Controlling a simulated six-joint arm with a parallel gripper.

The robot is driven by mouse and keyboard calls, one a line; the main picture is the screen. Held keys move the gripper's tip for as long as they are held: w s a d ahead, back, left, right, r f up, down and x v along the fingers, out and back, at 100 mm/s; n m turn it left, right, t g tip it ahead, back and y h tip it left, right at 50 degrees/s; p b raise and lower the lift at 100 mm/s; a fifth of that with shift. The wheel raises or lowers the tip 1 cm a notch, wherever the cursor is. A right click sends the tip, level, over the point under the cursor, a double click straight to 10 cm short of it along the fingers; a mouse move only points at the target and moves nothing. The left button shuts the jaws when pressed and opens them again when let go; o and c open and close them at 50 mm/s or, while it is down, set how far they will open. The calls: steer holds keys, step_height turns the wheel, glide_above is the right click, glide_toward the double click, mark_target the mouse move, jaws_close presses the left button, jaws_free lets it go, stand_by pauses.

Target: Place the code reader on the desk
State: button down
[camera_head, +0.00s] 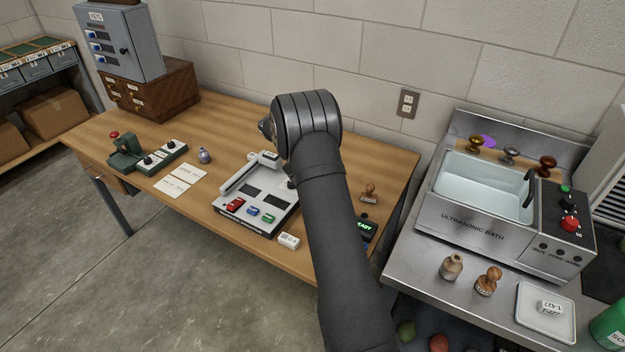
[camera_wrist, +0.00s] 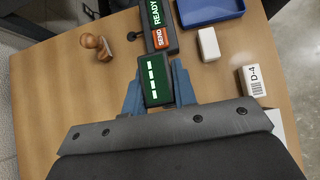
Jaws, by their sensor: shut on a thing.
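The code reader (camera_wrist: 156,82), as I take it, is a small dark block with a green display showing white dashes. In the wrist view it sits between the two blue-grey fingers of my gripper (camera_wrist: 158,88), which is shut on it. The wooden desk (camera_head: 225,118) stands against the wall; its top (camera_wrist: 60,125) is below my gripper in the wrist view. I cannot tell whether the reader touches the desk. In the head view my arm hides the fingers and the reader.
A READY/SEND unit (camera_wrist: 160,28) is just beyond the reader. A wooden stamp (camera_wrist: 95,44), blue tray (camera_wrist: 205,12), white block (camera_wrist: 208,44) and D-4 block (camera_wrist: 252,81) are nearby. A grey panel (camera_head: 230,210) with coloured pieces occupies mid-desk. A sink unit (camera_head: 470,232) stands right.

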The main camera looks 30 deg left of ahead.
steer(key=shift+f, duration=3.05)
steer(key=shift+f, duration=0.25)
steer(key=c, duration=1.1)
jaws_free()
steer(key=v, duration=1.2)
steer(key=x, duration=1.2)
steer(key=shift+r, duration=0.25)
